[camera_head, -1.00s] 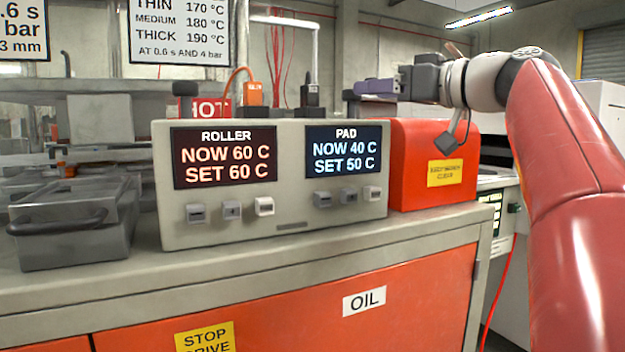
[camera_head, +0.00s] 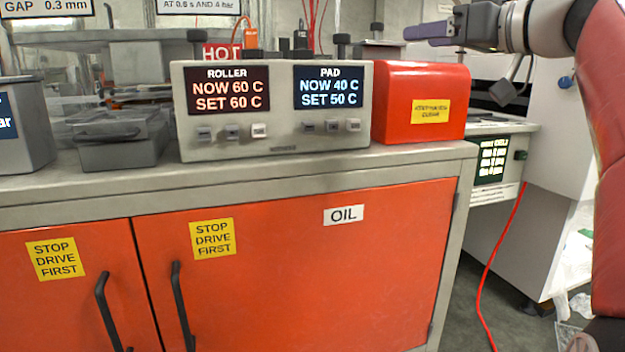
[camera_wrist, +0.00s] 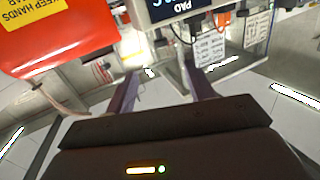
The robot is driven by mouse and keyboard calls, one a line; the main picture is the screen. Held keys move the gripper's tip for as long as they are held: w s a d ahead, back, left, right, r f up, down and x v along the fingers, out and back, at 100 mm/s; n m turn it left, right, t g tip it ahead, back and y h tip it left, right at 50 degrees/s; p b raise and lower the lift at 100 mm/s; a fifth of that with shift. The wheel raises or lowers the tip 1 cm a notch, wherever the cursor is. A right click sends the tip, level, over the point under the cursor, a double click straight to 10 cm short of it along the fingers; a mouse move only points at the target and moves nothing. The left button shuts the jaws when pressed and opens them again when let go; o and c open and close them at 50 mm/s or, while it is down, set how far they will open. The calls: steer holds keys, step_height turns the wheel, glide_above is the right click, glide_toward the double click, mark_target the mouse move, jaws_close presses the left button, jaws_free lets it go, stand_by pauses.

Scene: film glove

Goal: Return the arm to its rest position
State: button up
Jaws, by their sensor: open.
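My red-sleeved arm runs up the right side of the head view. My gripper (camera_head: 432,32) is raised at the top, its purple fingers pointing left, above and in front of the red box. In the wrist view my gripper (camera_wrist: 163,90) shows two purple fingers spread apart with nothing between them. The grey control box (camera_head: 280,150) stands on the counter with two lit displays. ROLLER reads NOW 60 C, SET 60 C; PAD reads NOW 40 C, SET 50 C.
The red box (camera_head: 390,105) with a yellow label stands right of the control box. A grey lidded container (camera_head: 118,150) is at left. Orange cabinet doors (camera_head: 290,270) with black handles are below the counter (camera_head: 90,195). A red cable (camera_head: 490,262) hangs at right over open floor.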

steer(key=s+a+f+m+g+h+p, duration=0.2)
steer(key=s+a+f+m+h, duration=0.1)
steer(key=f, duration=0.4)
steer(key=s+a+f+m+g+h+p, duration=0.2)
steer(key=s+a+f, duration=0.1)
steer(key=f, duration=0.5)
steer(key=s+d+f+m+g+h+p, duration=0.1)
steer(key=s+f+g+h+p, duration=0.1)
steer(key=s+f, duration=0.7)
steer(key=s+d+f+m+g+h+p, duration=0.1)
steer(key=s+f+h, duration=0.3)
steer(key=s+f, duration=0.5)
step_height(320, 180, down, 6)
steer(key=shift+d+f+g+p, duration=0.1)
steer(key=shift+d+g+p, duration=0.4)
steer(key=shift+d+p, duration=0.1)
